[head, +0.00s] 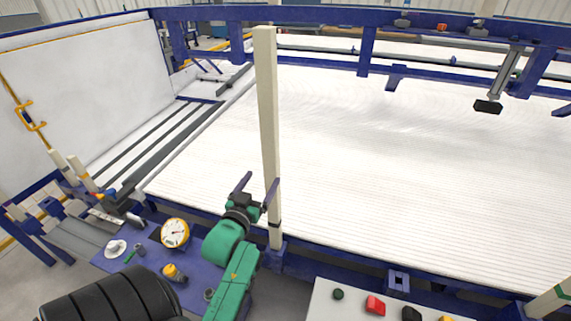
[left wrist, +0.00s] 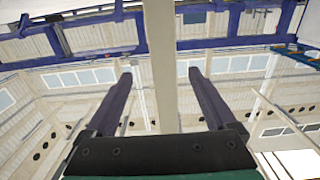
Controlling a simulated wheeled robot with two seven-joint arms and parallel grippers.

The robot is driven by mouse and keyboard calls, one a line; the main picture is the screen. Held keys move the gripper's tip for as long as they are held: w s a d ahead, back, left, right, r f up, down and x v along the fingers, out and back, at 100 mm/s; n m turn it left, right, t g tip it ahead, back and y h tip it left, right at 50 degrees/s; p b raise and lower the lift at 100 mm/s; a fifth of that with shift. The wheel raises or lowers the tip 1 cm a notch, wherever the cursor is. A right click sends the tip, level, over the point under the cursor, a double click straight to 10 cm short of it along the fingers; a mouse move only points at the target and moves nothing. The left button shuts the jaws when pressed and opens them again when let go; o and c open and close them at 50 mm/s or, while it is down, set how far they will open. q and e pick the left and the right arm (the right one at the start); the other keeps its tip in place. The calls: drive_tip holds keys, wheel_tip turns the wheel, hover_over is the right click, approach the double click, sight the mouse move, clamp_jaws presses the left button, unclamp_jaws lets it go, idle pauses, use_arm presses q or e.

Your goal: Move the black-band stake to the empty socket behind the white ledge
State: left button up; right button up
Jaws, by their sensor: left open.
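The black-band stake (head: 268,130) is a tall cream post standing upright, its black band low down near the blue socket at its foot. My left gripper (head: 257,190) is open at the stake's lower part, above the band. In the left wrist view the stake (left wrist: 162,40) runs between the two spread fingers of my left gripper (left wrist: 160,76), with a gap visible on each side. An empty blue socket (head: 398,283) sits to the right, just behind the white ledge (head: 335,312). My right gripper is not in view.
A green-banded stake (head: 552,299) stands at the lower right. The white ledge carries coloured buttons. A blue shelf with a yellow-rimmed gauge (head: 175,233) lies left of my arm. A wide white ribbed bed (head: 400,150) lies behind the sockets, with a blue overhead rail (head: 330,15) beyond.

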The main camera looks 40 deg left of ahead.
sight(268, 161)
use_arm(q)
drive_tip(key=w+a, duration=0.1)
drive_tip(key=w+a+r+p, duration=0.1)
drive_tip(key=w, duration=0.1)
drive_tip(key=shift+w, duration=0.2)
drive_tip(key=x, duration=0.5)
drive_tip(key=p+x, duration=0.1)
drive_tip(key=x, duration=0.2)
drive_tip(key=shift+f, duration=0.35)
drive_tip(key=shift+w+a, duration=0.1)
drive_tip(key=shift+w, duration=0.4)
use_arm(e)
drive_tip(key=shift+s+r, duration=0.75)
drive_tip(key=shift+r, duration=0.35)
